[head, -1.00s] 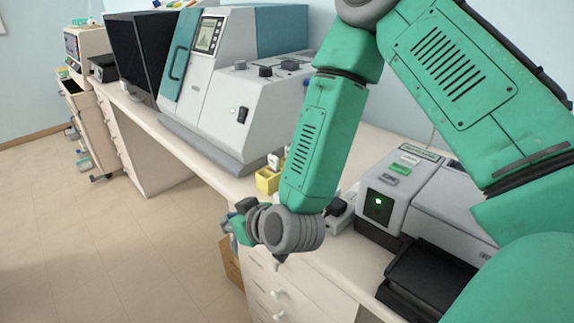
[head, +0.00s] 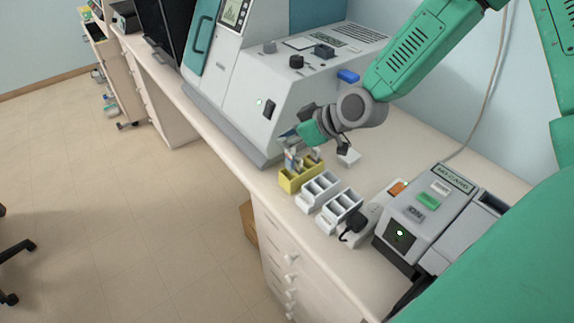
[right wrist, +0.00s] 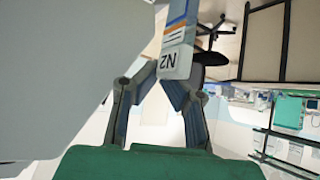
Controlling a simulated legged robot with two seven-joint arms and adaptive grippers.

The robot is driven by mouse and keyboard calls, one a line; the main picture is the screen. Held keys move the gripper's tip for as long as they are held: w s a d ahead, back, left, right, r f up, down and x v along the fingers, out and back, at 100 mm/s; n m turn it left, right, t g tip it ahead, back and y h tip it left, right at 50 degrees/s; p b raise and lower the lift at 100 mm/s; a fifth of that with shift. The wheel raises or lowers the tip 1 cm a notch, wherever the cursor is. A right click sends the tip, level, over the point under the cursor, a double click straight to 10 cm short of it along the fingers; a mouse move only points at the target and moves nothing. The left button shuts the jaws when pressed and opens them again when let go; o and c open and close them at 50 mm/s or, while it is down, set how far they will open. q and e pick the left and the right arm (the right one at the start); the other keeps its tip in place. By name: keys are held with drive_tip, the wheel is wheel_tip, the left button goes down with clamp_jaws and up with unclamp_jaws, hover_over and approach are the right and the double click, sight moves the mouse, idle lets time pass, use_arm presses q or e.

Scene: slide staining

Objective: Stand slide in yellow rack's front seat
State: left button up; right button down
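The yellow rack (head: 297,184) stands on the bench near its front edge, below my right gripper (head: 292,139). My right gripper also shows in the right wrist view (right wrist: 160,75), its fingers closed on a slide (right wrist: 177,58) marked N2, with orange and blue bands. The slide is pinched near its labelled end and extends away from the fingers. In the head view the slide is small and partly hidden among the fingers and rack; I cannot tell whether it touches the rack. My left gripper is not in view.
Two white racks (head: 321,188) (head: 341,212) stand in line beside the yellow rack. A large grey-white machine (head: 247,100) rises close on the left. A grey device (head: 425,220) with a green light stands at right.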

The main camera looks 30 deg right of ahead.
sight(290, 158)
drive_tip(key=f+b, duration=0.1)
drive_tip(key=f, duration=0.1)
drive_tip(key=f+b, duration=0.1)
drive_tip(key=f, duration=0.1)
drive_tip(key=f+b, duration=0.2)
drive_tip(key=shift+a, duration=0.25)
drive_tip(key=shift+d, duration=0.25)
drive_tip(key=c, duration=1.7)
unclamp_jaws()
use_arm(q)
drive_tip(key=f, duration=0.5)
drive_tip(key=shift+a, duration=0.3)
use_arm(e)
drive_tip(key=shift+a+r, duration=0.1)
drive_tip(key=shift+a, duration=0.1)
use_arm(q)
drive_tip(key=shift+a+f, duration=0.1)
use_arm(e)
drive_tip(key=shift+r, duration=0.1)
